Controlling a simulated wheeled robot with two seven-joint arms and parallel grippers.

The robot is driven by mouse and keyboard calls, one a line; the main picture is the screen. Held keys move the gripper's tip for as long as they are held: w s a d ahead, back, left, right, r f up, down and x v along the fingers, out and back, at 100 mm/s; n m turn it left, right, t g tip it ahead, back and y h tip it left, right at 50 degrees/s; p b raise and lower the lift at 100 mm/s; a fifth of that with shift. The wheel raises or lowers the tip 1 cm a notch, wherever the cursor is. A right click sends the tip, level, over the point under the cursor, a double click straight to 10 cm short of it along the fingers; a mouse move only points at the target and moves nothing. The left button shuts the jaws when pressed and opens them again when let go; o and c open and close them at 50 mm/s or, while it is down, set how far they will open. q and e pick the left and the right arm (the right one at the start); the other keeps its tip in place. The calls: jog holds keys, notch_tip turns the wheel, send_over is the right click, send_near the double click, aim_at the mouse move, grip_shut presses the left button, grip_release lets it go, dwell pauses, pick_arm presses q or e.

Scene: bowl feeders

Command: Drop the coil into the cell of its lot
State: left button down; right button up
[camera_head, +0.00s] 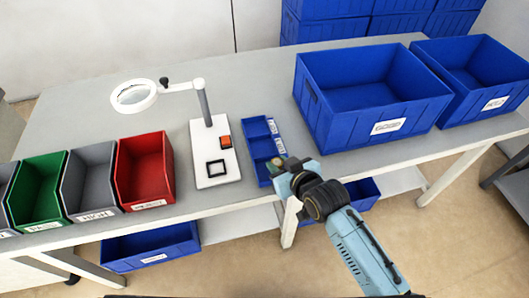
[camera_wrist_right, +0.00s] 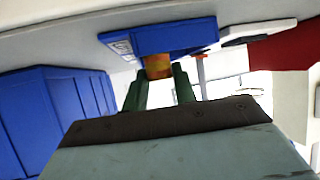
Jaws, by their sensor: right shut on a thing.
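The coil (camera_wrist_right: 157,67) shows in the right wrist view as a small orange-brown piece between the two green fingertips of my right gripper (camera_wrist_right: 158,76). In the head view my right gripper (camera_head: 277,164) is at the front cell of the narrow blue tray (camera_head: 250,126), at its right side. It is shut on the coil, which the gripper mostly hides there. The tray also shows in the right wrist view (camera_wrist_right: 190,36), just behind the coil. The tray has several cells with small white labels, too small to read. I cannot tell whether the coil touches the tray. My left gripper is out of view.
A magnifier lamp stand (camera_head: 216,172) stands left of the tray. Red (camera_head: 146,170), grey (camera_head: 90,180) and green (camera_head: 40,190) bins line the left front edge. Large blue crates (camera_head: 340,125) (camera_head: 480,75) stand at the right. The table's back left is clear.

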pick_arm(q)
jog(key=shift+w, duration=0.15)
pick_arm(e)
jog(key=o, duration=0.6)
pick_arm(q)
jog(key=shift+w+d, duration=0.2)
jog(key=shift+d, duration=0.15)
pick_arm(e)
jog(key=o, duration=0.5)
jog(key=shift+o, duration=0.2)
jog(key=shift+s, duration=0.1)
